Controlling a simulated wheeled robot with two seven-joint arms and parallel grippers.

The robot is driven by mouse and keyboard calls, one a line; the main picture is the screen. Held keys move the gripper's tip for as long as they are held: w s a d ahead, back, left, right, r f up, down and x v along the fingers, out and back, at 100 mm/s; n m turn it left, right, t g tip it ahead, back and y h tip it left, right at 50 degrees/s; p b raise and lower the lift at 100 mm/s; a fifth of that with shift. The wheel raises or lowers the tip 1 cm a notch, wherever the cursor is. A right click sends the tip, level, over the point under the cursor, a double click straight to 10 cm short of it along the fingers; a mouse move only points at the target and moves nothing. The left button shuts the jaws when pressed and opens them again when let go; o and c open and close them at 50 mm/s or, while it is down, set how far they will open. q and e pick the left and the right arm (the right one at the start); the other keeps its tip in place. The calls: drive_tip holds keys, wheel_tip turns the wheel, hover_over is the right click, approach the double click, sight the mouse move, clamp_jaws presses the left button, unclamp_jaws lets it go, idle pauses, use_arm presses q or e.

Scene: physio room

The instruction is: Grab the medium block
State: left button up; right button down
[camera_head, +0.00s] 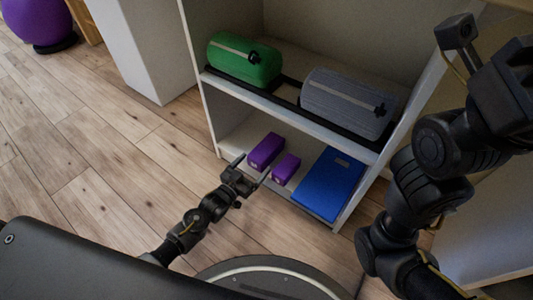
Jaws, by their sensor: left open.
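Two purple blocks lie on the lower shelf of the white shelf unit: a larger one (266,151) at the left and a smaller one (286,168) beside it at the right. I cannot tell from size alone which is the medium block, as only these two show. My left gripper (254,168) is open and empty at the front of the lower shelf. Its fingers point toward the two blocks, and they appear apart from both. My right arm rises along the right side of the picture, and its gripper does not clearly show.
A blue flat case (328,184) lies right of the blocks on the lower shelf. Green (243,62) and grey (345,104) rolled bags lie on the shelf above. The shelf unit's side walls (202,110) bound the opening. Wooden floor at left is clear; a purple ball (38,20) is far off.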

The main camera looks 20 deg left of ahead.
sight(263, 153)
use_arm(q)
drive_tip(key=shift+x, duration=0.8)
drive_tip(key=b+x, duration=0.4)
drive_tip(key=shift+w+a+f, duration=0.2)
drive_tip(key=shift+w, duration=0.05)
drive_tip(key=shift+w+d+r+b, duration=0.15)
drive_tip(key=shift+w+b, duration=0.25)
drive_tip(key=shift+r, duration=0.1)
drive_tip(key=c, duration=1.1)
